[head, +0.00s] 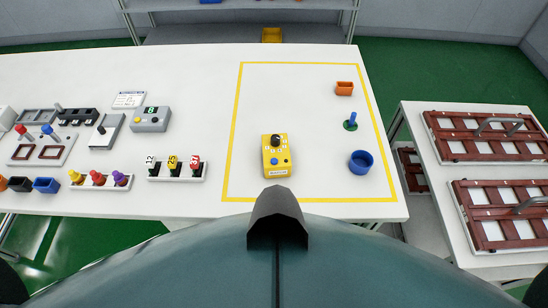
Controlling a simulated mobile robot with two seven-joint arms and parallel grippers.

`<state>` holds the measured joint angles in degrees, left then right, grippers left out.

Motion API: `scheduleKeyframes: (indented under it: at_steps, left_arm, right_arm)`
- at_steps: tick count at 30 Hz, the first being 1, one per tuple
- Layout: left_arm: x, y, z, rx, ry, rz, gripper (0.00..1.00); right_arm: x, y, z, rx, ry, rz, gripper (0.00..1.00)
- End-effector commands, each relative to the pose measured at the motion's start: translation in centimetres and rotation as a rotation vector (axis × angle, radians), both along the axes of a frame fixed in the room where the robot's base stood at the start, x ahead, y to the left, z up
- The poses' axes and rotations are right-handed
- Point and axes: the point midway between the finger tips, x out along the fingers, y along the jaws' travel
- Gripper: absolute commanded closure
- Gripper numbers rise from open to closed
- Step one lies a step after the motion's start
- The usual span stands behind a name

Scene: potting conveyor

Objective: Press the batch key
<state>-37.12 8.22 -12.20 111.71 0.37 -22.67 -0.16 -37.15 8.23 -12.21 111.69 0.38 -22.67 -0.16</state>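A grey box (151,119) with a small green-lit digit display stands on the left half of the white table, with a yellow button and other small controls on its face. A yellow box (277,156) with a black knob, a blue button and a white label stands inside the yellow outline near the table's front. The labels are too small to read, so I cannot tell which button is the batch key. Neither of my grippers shows in the head view, and nothing touches either box.
Inside the yellow outline (236,110) are an orange container (344,88), a blue joystick-like piece (351,121) and a blue cup (361,162). Left are a switch box (107,131), a numbered-tag rack (177,170) and colored knobs (98,180). A side table with brown frames (487,137) stands right.

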Motion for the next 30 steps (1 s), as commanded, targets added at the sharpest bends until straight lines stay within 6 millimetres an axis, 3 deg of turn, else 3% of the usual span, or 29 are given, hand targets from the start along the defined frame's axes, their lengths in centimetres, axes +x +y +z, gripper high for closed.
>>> scheduleKeyframes:
  at_steps: [13,30]
  left_arm:
    - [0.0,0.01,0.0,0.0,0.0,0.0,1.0]
    - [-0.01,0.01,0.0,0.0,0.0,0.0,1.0]
  right_arm:
    - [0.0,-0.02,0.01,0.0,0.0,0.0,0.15]
    - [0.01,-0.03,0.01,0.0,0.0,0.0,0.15]
